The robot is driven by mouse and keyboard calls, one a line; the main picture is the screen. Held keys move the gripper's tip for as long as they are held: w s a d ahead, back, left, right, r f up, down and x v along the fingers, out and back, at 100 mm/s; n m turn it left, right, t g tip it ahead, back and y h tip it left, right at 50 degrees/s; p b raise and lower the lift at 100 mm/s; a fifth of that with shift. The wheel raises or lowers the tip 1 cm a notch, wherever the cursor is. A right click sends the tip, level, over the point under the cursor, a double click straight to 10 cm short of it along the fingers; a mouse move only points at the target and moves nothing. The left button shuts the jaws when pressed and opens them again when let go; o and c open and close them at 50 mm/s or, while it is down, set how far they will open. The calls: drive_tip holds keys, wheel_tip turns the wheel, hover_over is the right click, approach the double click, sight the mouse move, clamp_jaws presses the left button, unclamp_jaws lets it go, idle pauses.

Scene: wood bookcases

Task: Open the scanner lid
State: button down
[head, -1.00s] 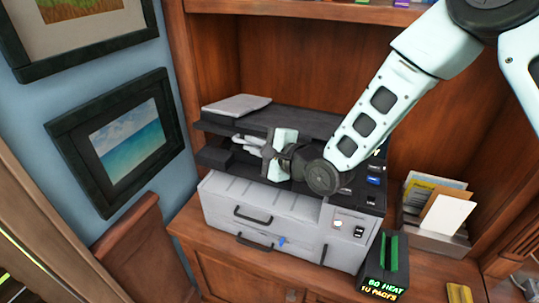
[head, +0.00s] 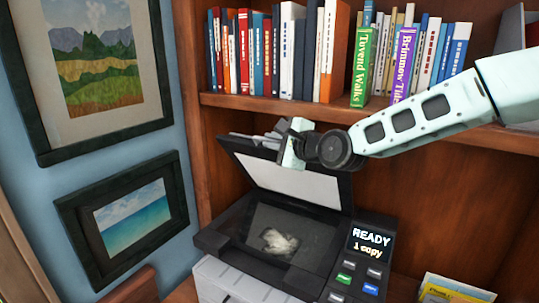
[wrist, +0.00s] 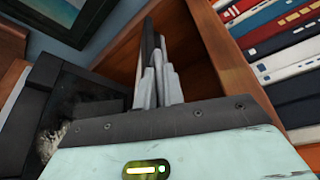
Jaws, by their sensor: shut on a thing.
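The scanner lid (head: 295,183) is tilted up, with its white underside facing forward. The glass (head: 262,232) below it is exposed, with a small pale crumpled-looking shape (head: 280,242) on it. My gripper (head: 262,140) is at the lid's raised upper edge, shut on it; the wrist hides part of that edge. In the wrist view the fingers (wrist: 157,75) are close together around the thin dark lid edge. The scanner's panel (head: 368,245) reads "READY 1 copy".
A shelf of upright books (head: 300,50) is just above the lid and my gripper. Framed pictures (head: 125,215) hang on the wall at left. Papers in a holder (head: 450,290) stand at the lower right. The bookcase side panel is close on the left.

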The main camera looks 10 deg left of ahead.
drive_tip(key=shift+w+d+r, duration=0.1)
drive_tip(key=shift+w+r, duration=0.1)
drive_tip(key=shift+w, duration=0.1)
drive_tip(key=c, duration=1.5)
unclamp_jaws()
drive_tip(key=b+v, duration=0.5)
drive_tip(key=v, duration=1.2)
drive_tip(key=shift+s+d, duration=0.15)
